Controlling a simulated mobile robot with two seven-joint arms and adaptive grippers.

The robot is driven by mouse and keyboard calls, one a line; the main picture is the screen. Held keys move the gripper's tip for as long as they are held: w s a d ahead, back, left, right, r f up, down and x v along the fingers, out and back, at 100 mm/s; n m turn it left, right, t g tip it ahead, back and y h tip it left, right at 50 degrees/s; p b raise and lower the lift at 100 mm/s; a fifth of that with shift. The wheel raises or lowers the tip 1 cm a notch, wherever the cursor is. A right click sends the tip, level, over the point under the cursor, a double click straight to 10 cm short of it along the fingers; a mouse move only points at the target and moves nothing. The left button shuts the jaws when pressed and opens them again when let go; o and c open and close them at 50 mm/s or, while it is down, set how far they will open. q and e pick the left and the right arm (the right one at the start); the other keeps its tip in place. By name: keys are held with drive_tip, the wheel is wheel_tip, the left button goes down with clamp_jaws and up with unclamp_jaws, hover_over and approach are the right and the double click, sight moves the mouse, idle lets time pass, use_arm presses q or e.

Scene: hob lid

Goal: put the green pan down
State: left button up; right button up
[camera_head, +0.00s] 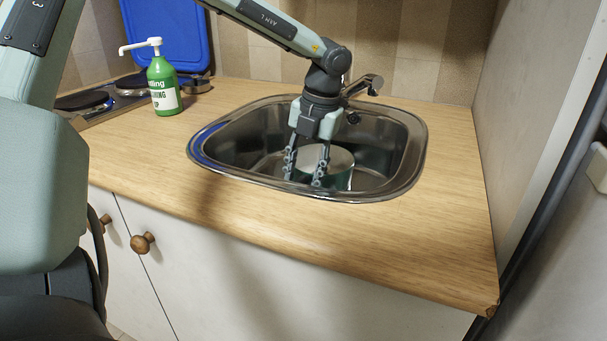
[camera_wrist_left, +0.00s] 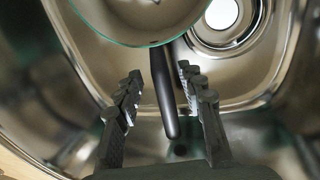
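The green pan (camera_head: 339,180) sits inside the metal sink (camera_head: 405,150), partly hidden by the sink's front rim and my gripper. In the left wrist view its rounded green-edged body (camera_wrist_left: 140,22) is at the top, and its dark handle (camera_wrist_left: 166,95) points down between my fingers. My left gripper (camera_head: 305,181) reaches down into the sink with its fingers apart. In the wrist view the left gripper (camera_wrist_left: 160,72) has a finger on each side of the handle, with a visible gap on both sides. My right gripper is in neither view.
A tap (camera_head: 365,85) stands behind the sink. A green soap bottle (camera_head: 162,85), a hob (camera_head: 100,98) and an upright blue board (camera_head: 165,30) are at the left. The wooden worktop (camera_head: 430,230) is bare in front and at right. A wall borders the right side.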

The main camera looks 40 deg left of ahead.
use_arm(q)
wheel_tip(320, 180, up, 11)
drive_tip(key=d, duration=0.2)
drive_tip(key=shift+w+r, duration=0.2)
drive_tip(key=shift+w, duration=0.15)
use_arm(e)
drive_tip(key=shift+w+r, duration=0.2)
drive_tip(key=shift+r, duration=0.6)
